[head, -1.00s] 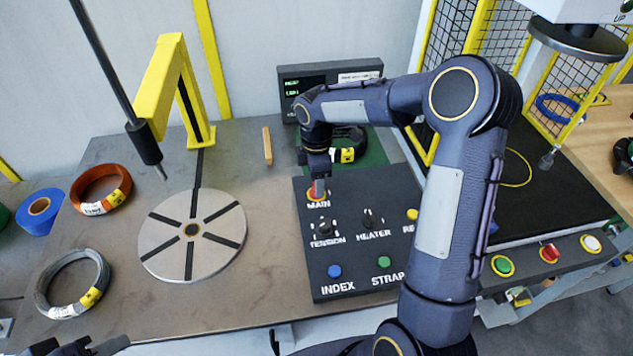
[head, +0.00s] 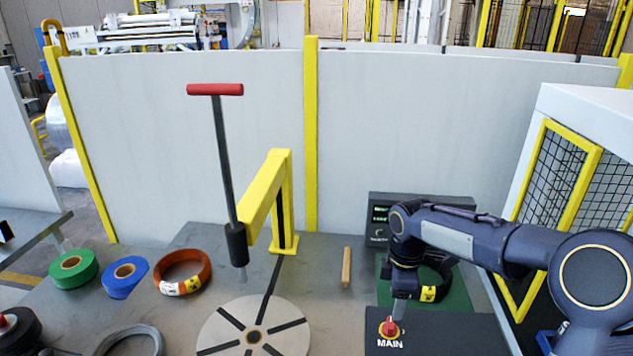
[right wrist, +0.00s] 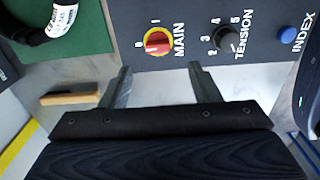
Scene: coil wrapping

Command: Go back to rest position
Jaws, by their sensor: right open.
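My right gripper (head: 397,311) is over the MAIN switch (head: 389,328), a red knob on a yellow ring at the top of the dark control panel (head: 432,320). In the right wrist view the gripper (right wrist: 160,68) is open and empty. Its two fingertips are apart, and the red knob (right wrist: 157,43) lies just beyond them, clear of the fingers. Dark TENSION (right wrist: 226,36) and blue INDEX (right wrist: 287,34) controls show beside it. My left gripper is not in the head view.
A dark coil (head: 437,280) lies on the green mat. A yellow post (head: 284,200), wooden stick (head: 346,267), turntable (head: 225,330) and orange coil (head: 183,272) stand or lie to the left. Fencing (head: 560,180) is at right.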

